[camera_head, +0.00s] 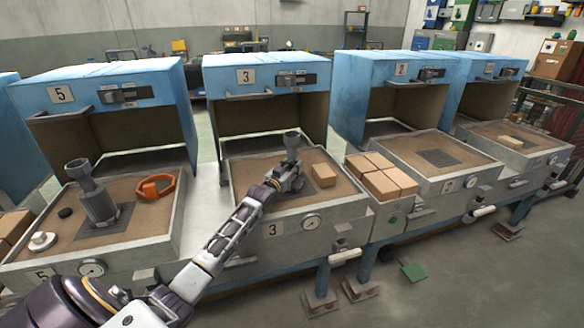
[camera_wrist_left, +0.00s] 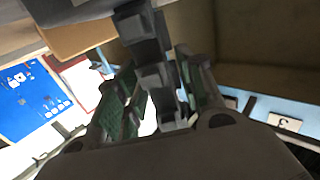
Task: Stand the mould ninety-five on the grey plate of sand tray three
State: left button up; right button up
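A grey mould with a funnel-shaped top (camera_head: 291,143) is upright over sand tray three (camera_head: 345,208). My left gripper (camera_head: 288,182) is around its body, with a finger on each side. In the left wrist view the mould (camera_wrist_left: 155,75) sits between the green-padded fingers, which appear closed on it. The grey plate (camera_head: 326,182) shows partly behind the gripper. The gripper hides the mould's lower end, so I cannot tell whether it touches the plate. No number is readable on the mould. My right gripper is not in view.
A brick (camera_head: 324,175) lies on tray three's sand, right of the plate. Several bricks (camera_head: 381,180) stand between trays three and two. A blue hood (camera_head: 265,75) overhangs tray three's back.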

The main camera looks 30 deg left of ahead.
pick_arm(q)
jog(key=o, duration=0.4)
jog(key=shift+c, duration=0.2)
